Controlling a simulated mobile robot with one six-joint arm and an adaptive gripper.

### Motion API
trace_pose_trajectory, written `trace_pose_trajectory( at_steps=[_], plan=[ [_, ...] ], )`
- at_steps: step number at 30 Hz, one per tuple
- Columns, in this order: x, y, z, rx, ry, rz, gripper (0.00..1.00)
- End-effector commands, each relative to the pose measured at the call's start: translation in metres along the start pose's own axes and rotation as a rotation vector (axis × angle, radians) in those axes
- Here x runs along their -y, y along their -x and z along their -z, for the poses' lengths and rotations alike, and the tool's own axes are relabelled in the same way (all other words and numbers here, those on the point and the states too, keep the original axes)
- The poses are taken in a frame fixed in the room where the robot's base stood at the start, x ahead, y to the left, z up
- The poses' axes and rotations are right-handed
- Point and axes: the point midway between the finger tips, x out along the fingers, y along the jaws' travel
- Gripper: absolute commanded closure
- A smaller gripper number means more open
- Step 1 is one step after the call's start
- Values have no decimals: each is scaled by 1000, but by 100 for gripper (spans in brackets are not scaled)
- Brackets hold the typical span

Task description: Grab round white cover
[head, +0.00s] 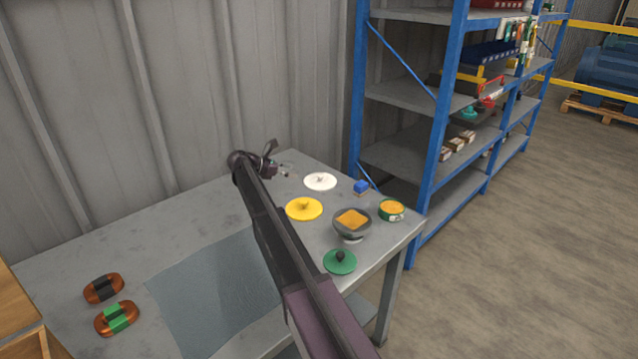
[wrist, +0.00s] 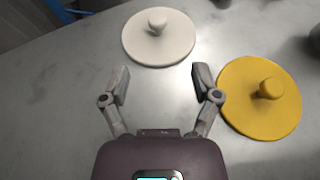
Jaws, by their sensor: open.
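The round white cover (head: 320,181) lies flat on the grey table, towards its back right part. In the wrist view the white cover (wrist: 158,38) is a flat disc with a small knob in its middle, ahead of the fingertips. My gripper (wrist: 160,80) is open and empty, with the white cover beyond its fingers and apart from them. In the head view my gripper (head: 282,168) is small and partly hidden by my arm, left of the white cover.
A yellow cover (head: 304,209) lies close by, right of my gripper in the wrist view (wrist: 260,98). Blue shelving (head: 440,130) rises behind the table.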

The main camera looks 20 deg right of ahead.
Motion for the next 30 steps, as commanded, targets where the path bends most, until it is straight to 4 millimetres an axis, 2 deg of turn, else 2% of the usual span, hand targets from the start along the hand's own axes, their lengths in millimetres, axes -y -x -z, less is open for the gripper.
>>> trace_pose_trajectory(
  at_steps=[9,15,20,30],
  plan=[
    [0,-46,3,0,-1,1,20],
    [0,-68,3,0,0,0,20],
    [0,-75,1,0,0,-1,20],
    [-1,-75,2,0,0,-2,20]
  ],
)
